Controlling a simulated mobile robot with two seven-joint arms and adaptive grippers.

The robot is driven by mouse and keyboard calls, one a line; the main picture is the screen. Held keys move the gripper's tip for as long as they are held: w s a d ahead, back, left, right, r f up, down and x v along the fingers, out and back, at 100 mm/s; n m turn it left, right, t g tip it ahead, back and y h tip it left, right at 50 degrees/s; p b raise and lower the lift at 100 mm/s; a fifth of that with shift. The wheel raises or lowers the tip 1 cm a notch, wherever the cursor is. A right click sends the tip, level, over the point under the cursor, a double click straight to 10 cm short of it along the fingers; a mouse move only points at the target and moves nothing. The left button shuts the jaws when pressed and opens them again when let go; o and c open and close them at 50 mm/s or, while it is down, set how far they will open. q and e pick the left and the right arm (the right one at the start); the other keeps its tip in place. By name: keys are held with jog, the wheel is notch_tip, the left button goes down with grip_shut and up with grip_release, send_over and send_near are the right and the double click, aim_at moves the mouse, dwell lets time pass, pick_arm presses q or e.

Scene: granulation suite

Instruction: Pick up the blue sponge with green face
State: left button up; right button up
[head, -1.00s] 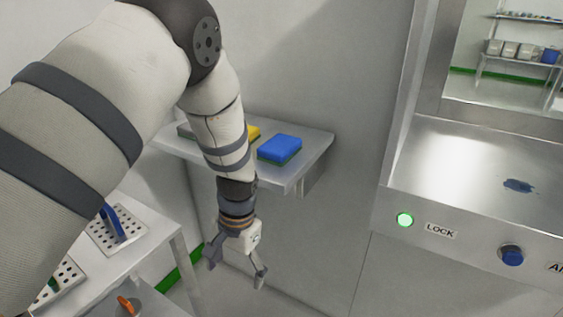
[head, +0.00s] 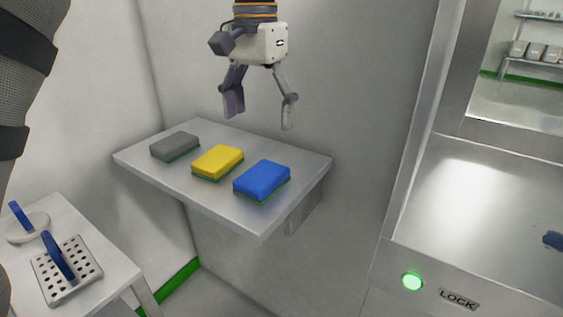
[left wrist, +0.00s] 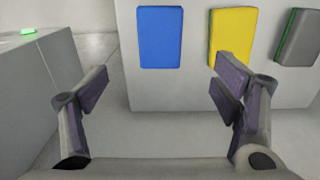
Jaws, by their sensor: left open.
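The blue sponge with green face (head: 262,180) lies flat on a steel wall shelf (head: 256,224), blue side up, at the right end of a row of sponges. It also shows in the left wrist view (left wrist: 160,38), ahead of the fingers and between them. My left gripper (head: 261,110) is open and empty, pointing down above the shelf, apart from the sponges. In the left wrist view its fingers (left wrist: 160,88) are spread wide. My right gripper is not in view.
A yellow sponge (head: 217,161) and a grey sponge (head: 174,146) lie left of the blue one. A white table (head: 112,253) with blue-handled tools stands lower left. A steel pass-through with a LOCK label (head: 458,299) and a lit green button (head: 412,281) is on the right.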

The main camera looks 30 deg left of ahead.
aim_at(264, 172)
pick_arm(q)
jog(key=f, duration=1.2)
jog(key=shift+w, duration=0.3)
jog(key=c, duration=1)
